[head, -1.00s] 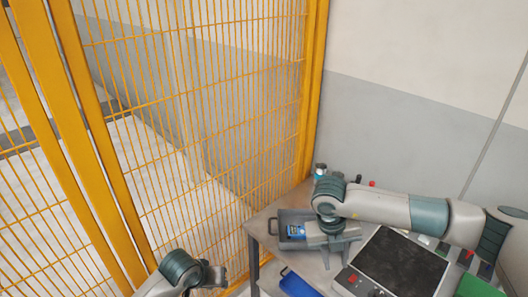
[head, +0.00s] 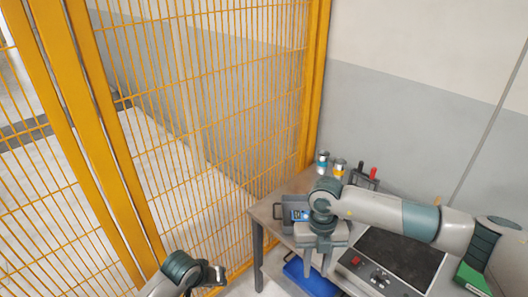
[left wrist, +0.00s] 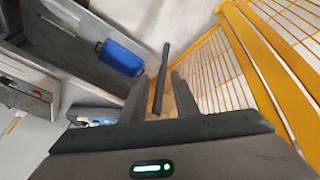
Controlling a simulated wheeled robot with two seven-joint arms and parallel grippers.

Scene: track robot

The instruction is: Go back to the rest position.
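My right gripper (head: 317,268) hangs with its fingers pointing down at the table's front edge, in front of the grey tray. Its two fingers are apart and nothing shows between them. My left gripper (head: 217,275) is low in the head view, left of the table and near the yellow fence. In the left wrist view my left gripper (left wrist: 160,92) has its dark fingers apart, with a table leg showing behind the gap and nothing held.
The table (head: 262,212) carries a grey tray (head: 279,212) with a blue device (head: 299,215), a black-topped box (head: 400,258) and small cans (head: 322,163). A blue bin (head: 312,280) is below. The yellow mesh fence (head: 200,110) stands left; bare floor shows beside the table.

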